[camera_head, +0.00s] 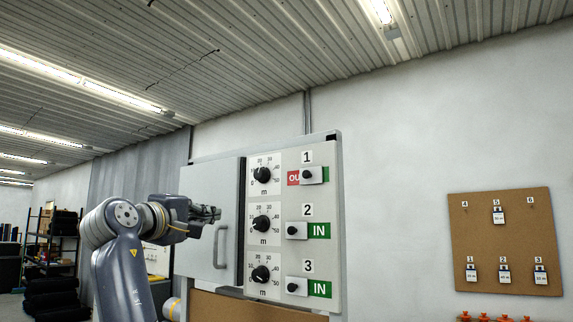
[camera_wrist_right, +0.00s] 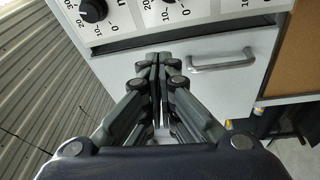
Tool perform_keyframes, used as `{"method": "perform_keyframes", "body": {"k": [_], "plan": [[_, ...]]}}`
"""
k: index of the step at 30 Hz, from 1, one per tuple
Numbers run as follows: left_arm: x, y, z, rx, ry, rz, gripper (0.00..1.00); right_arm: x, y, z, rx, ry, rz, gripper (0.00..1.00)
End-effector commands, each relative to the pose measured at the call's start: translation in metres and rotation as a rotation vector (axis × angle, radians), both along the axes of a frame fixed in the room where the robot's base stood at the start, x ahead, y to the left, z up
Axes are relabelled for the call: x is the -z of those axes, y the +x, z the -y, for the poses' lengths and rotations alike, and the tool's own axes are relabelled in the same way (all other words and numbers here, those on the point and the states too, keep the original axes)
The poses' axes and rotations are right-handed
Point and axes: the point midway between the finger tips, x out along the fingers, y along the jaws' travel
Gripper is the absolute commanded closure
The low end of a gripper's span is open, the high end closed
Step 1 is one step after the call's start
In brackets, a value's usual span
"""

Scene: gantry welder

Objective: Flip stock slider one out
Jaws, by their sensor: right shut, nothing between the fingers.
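Stock slider one (camera_head: 315,175) is the top slider on the grey panel, under the label 1. Its plate with a black knob sits partway: part of a red "OU" field shows to its left and a strip of green to its right. My right gripper (camera_head: 217,213) is in front of the white cabinet door, left of the panel and apart from slider one. Its fingers are shut and empty; in the right wrist view (camera_wrist_right: 160,60) they meet, pointing towards the door. My left gripper is not in view.
Slider two (camera_head: 297,231) and slider three (camera_head: 297,287) both show green IN. Dials (camera_head: 262,175) stand in a column left of the sliders. The door handle (camera_head: 220,247) sticks out just below my right gripper. A cork board (camera_head: 505,235) hangs on the right wall.

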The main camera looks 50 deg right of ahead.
Motion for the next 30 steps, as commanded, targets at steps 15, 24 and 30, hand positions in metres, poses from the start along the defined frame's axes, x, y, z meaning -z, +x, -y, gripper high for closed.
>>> {"method": "perform_keyframes", "body": {"k": [15, 24, 30], "plan": [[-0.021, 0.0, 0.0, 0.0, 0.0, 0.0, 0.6, -0.102, -0.12, 0.032, 0.166, 0.056, 0.134, 1.0], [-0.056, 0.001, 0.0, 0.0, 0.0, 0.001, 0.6, -0.111, -0.109, 0.094, 0.166, 0.054, 0.133, 1.0], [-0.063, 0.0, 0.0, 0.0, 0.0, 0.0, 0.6, -0.104, -0.119, 0.107, 0.162, 0.052, 0.138, 1.0]]}}
